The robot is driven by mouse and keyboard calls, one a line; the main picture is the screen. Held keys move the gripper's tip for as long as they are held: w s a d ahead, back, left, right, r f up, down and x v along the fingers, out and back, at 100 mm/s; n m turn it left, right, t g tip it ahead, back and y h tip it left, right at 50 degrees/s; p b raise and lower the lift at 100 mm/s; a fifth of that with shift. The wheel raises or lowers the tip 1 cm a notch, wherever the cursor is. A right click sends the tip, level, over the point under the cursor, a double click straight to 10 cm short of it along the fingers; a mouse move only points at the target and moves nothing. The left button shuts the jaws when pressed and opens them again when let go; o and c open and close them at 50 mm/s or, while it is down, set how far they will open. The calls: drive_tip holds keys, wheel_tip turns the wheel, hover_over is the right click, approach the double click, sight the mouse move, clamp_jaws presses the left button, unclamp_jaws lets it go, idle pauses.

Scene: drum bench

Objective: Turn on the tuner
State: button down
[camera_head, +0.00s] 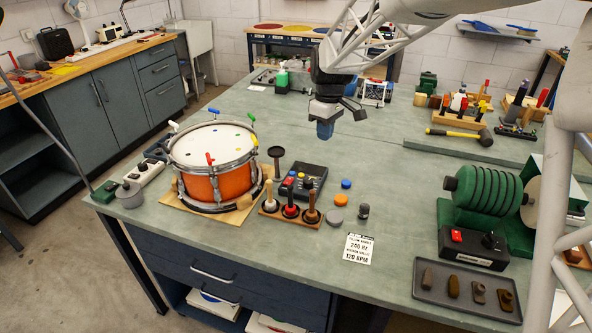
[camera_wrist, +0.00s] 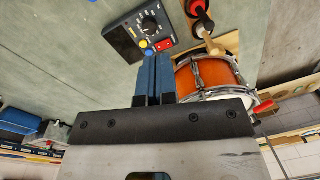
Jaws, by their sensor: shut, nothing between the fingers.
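A dark control box (camera_head: 308,179), which looks like the tuner, lies on the bench right of the orange drum (camera_head: 214,165). In the wrist view the box (camera_wrist: 128,34) shows a black dial, a red rocker switch (camera_wrist: 165,44), and yellow and blue spots near its edge. Its small lettering is unreadable, and I cannot tell whether the switch is on. My gripper (camera_head: 325,131) is shut and empty, above the bench and apart from the box. Its blue fingers (camera_wrist: 153,75) come close to the box's edge in the wrist view.
Mallets on a wooden stand (camera_head: 290,211) are just in front of the box. Small blue, orange and grey discs and a printed card (camera_head: 359,249) lie to the right. Another box with a red button (camera_head: 463,246) stands by a green roller machine (camera_head: 485,195). The bench middle is clear.

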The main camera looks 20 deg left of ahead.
sight(287, 183)
drive_tip(key=w+a+f+n, duration=0.3)
drive_tip(key=a+f, duration=0.3)
drive_tip(key=a, duration=0.6)
drive_tip(key=shift+g, duration=0.3)
drive_tip(key=shift+f, duration=0.2)
drive_tip(key=f, duration=0.4)
drive_tip(key=s+f, duration=0.1)
drive_tip(key=f, duration=0.8)
drive_tip(key=shift+s+f, duration=0.25)
drive_tip(key=shift+f, duration=0.1)
drive_tip(key=shift+s+f, duration=0.1)
drive_tip(key=shift+f, duration=0.1)
drive_tip(key=shift+w+d+r, duration=0.1)
drive_tip(key=shift+w, duration=0.1)
drive_tip(key=shift+w+r, duration=0.3)
drive_tip(key=shift+w, duration=0.25)
